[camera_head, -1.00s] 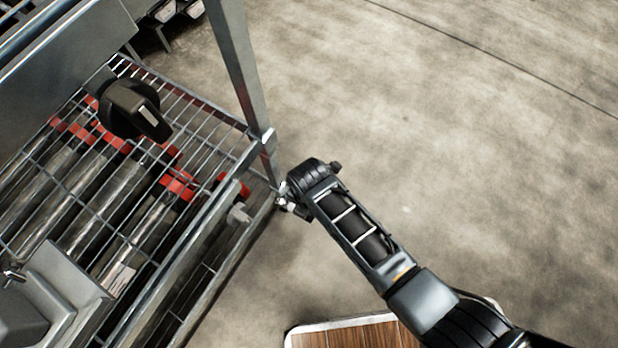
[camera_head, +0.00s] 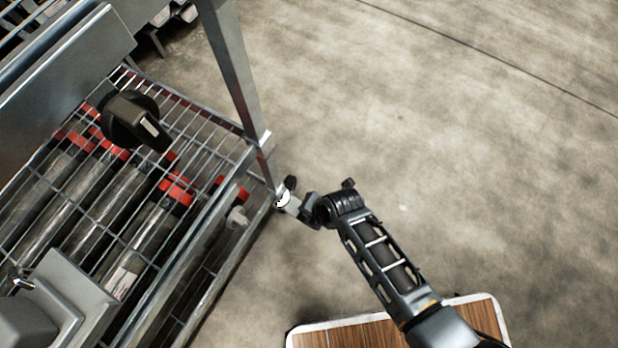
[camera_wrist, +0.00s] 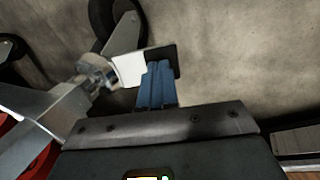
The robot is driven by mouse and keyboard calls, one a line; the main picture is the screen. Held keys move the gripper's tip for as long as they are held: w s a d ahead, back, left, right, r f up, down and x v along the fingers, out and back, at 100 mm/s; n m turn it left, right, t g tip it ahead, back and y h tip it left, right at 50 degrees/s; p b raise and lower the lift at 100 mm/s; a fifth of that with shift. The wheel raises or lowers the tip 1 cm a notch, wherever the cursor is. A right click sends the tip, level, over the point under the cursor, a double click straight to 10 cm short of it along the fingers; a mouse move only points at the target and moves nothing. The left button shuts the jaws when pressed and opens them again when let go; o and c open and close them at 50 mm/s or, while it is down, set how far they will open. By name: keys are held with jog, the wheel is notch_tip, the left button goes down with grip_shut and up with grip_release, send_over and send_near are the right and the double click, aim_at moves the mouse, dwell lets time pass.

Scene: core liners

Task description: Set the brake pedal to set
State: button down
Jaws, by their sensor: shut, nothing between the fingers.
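The brake pedal (camera_wrist: 130,70) appears as a pale plate with a dark end, beside the metal caster fork and a black wheel (camera_wrist: 107,18) in the wrist view. In the head view, the caster area (camera_head: 283,199) is a small pale shape at the foot of the cart's near corner post. My gripper (camera_wrist: 157,70) has blue fingers shut together with nothing between them. The fingertips overlap the pedal's right, dark part in the wrist view; I cannot tell whether they touch it. My gripper also shows in the head view (camera_head: 304,208), just right of the post's foot.
The metal cart (camera_head: 230,65) fills the left side, with a wire shelf holding clear core tubes with red caps (camera_head: 178,190). A black knob-like part (camera_head: 133,119) sits above the shelf. Concrete floor (camera_head: 450,130) to the right is clear.

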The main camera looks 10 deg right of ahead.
jog(key=shift+f, duration=0.45)
jog(key=shift+s+d+f, duration=0.1)
jog(key=shift+f, duration=0.05)
dwell(0.4)
